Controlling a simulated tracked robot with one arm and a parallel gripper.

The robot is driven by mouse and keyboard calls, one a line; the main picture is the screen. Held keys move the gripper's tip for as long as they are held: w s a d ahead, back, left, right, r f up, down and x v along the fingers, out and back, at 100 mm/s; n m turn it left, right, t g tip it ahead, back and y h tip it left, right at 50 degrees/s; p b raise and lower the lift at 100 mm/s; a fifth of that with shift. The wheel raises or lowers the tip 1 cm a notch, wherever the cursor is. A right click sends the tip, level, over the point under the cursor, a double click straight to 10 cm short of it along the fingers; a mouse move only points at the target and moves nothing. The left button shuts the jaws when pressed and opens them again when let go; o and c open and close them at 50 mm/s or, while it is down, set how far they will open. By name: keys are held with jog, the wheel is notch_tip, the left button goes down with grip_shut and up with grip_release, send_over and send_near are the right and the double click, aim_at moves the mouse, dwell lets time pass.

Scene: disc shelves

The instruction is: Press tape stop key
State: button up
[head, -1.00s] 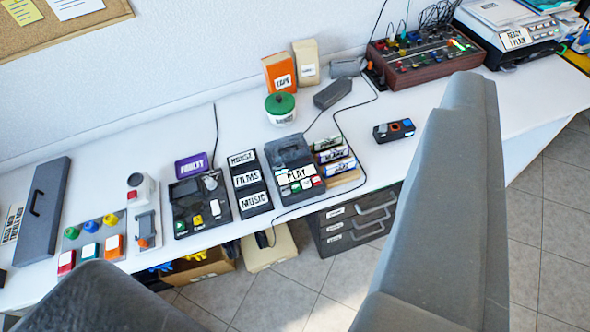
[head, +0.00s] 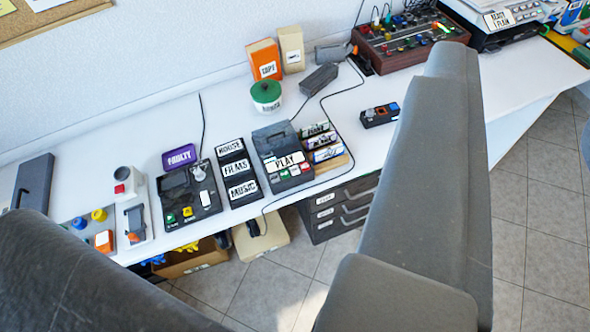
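A dark grey tape player (head: 281,155) with a white PLAY label (head: 285,162) stands on the white desk, near its front edge. A row of small coloured keys (head: 290,172), green, white and red among them, runs along its front; their markings are too small to read. To its left, another dark device (head: 188,197) has a yellow, a green and a white key. Large grey parts of my own arm cover the right middle and the lower left of the head view. I cannot make out my gripper's fingers.
A rack labelled HOUSE, FILMS and MUSIC (head: 237,172) stands left of the tape player, and a rack of labelled cases (head: 322,143) right of it. A green-lidded tub (head: 266,96) and a cable lie behind. A drawer unit (head: 338,210) is below the desk.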

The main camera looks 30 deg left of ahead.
grip_shut()
dwell(1.5)
